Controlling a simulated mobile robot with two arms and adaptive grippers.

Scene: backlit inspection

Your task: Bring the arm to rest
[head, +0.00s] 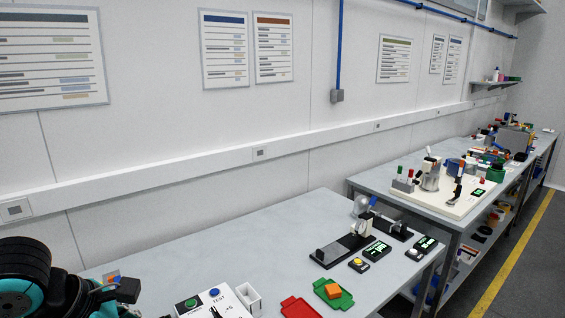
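My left arm, black with teal joints, comes in at the bottom left corner. The dark end of it, my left gripper (125,291), is low over the left part of the near bench and is cut by the lower frame edge. Its fingers cannot be made out, so I cannot tell whether it is open or holds anything. My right arm and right gripper are not in view.
The near bench (230,240) holds a button box (213,303), a red tray (299,307), a green tray (333,293) with an orange block (333,291), and a black fixture (343,249). Its middle is clear. Another cluttered bench (385,180) stands behind.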

